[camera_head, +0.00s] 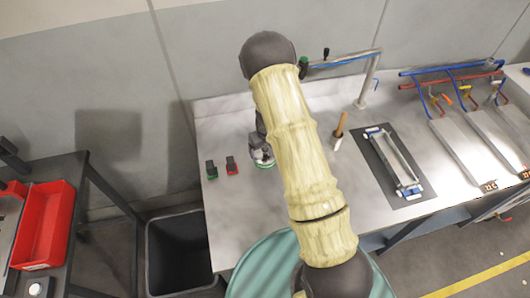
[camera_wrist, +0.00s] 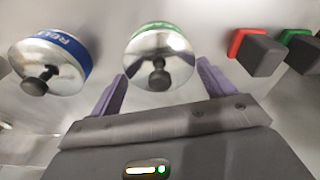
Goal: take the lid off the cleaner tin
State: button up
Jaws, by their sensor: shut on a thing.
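In the wrist view a round tin with a green label band (camera_wrist: 152,28) has a shiny metal lid (camera_wrist: 145,70) with a dark knob in its middle. My gripper (camera_wrist: 162,72) has one purple finger on each side of this lid and is shut on it. The green label is too cut off to read. A second tin with a blue label (camera_wrist: 70,45), lettered "REL…", stands to the left with a similar knobbed lid. In the head view my arm hides most of this spot; the green-banded tin (camera_head: 265,165) shows just below my gripper.
A red block with a dark top (camera_head: 232,166) and a green one (camera_head: 211,171) stand left of the tin. A brush-like tool with a wooden handle (camera_head: 340,127) and a dark mat (camera_head: 416,196) with a metal frame lie to the right. A dark bin (camera_head: 150,255) stands left of the bench.

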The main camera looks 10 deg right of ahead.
notch_tip(320, 180, up, 10)
jog(key=shift+b, duration=1.15)
